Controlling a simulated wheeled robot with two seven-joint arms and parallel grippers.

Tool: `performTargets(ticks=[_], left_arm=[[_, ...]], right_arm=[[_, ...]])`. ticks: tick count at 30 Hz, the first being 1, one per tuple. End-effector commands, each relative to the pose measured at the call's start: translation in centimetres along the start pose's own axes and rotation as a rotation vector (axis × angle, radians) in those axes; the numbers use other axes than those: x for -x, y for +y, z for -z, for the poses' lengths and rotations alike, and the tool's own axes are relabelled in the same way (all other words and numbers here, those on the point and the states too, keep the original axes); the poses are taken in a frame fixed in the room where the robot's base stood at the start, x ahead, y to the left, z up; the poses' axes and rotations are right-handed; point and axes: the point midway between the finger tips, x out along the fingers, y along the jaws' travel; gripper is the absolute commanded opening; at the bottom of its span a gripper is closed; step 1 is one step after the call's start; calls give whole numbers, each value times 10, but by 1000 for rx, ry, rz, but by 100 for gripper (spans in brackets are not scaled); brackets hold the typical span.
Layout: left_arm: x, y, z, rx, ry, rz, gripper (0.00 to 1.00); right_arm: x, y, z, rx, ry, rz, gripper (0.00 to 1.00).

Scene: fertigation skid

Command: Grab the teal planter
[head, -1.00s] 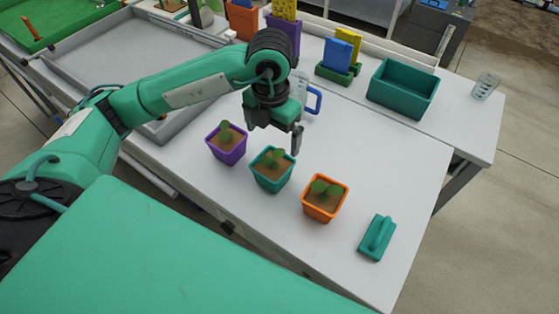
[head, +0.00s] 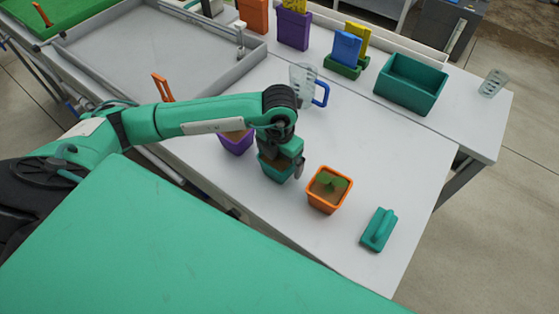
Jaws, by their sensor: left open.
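The teal planter (head: 275,172) stands on the white table, between a purple planter (head: 238,144) on its left and an orange planter (head: 328,190) on its right. My left gripper (head: 281,165) is open and low over the teal planter, with one finger showing along its right side. The gripper hides most of the planter's top and its plant. Whether the fingers touch it, I cannot tell. My arm partly covers the purple planter. My right gripper is not in view.
A teal float tool (head: 379,231) lies to the right of the orange planter. Behind stand a clear jug (head: 304,87) with a blue handle, a teal bin (head: 410,84) and a clear cup (head: 493,83). A grey tray (head: 150,60) is at the back left. The table's middle right is clear.

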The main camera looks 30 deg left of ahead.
Motion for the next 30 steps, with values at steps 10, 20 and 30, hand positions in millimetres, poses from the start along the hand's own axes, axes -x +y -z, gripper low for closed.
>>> performTargets(ticks=[10,20,30], left_arm=[[-1,0,0,0,0,0,72],[0,0,0,0,-1,0,53],[28,0,-1,-2,-5,0,53]], right_arm=[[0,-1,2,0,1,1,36],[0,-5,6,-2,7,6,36],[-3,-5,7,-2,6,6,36]])
